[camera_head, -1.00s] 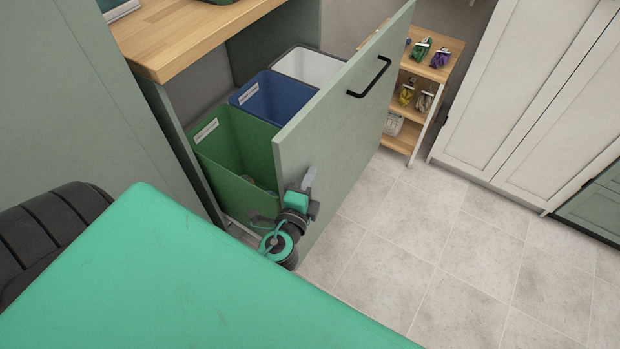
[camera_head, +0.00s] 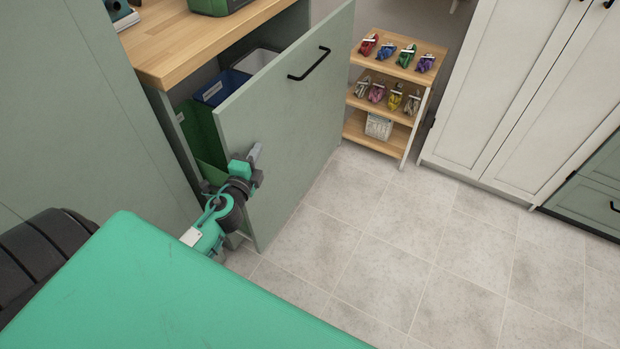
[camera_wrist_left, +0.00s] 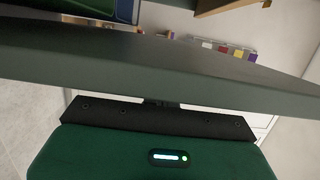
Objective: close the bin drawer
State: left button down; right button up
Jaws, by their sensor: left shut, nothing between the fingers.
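The bin drawer (camera_head: 290,115) is a grey-green panel with a black bar handle (camera_head: 309,64), and it stands partly out from the cabinet under the wooden counter. Behind the panel are a green bin (camera_head: 203,135), a blue bin (camera_head: 220,88) and a white bin (camera_head: 256,61), all partly hidden by it. My left gripper (camera_head: 254,154) is shut and empty at the near end of the panel's outer face. I cannot tell if it touches. In the left wrist view the panel's edge (camera_wrist_left: 150,72) crosses close in front of the gripper. My right gripper is not in view.
A wooden shelf rack (camera_head: 385,98) with several coloured bundles and a white basket (camera_head: 378,126) stands beyond the drawer. White cabinets (camera_head: 520,90) line the back right. The tiled floor (camera_head: 400,235) in front is clear. The counter (camera_head: 185,45) carries a green container (camera_head: 215,5).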

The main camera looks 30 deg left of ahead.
pick_arm(q)
jog(key=a, duration=0.7)
jog(key=shift+w+a, duration=0.1)
jog(key=shift+a, duration=0.05)
dwell(0.4)
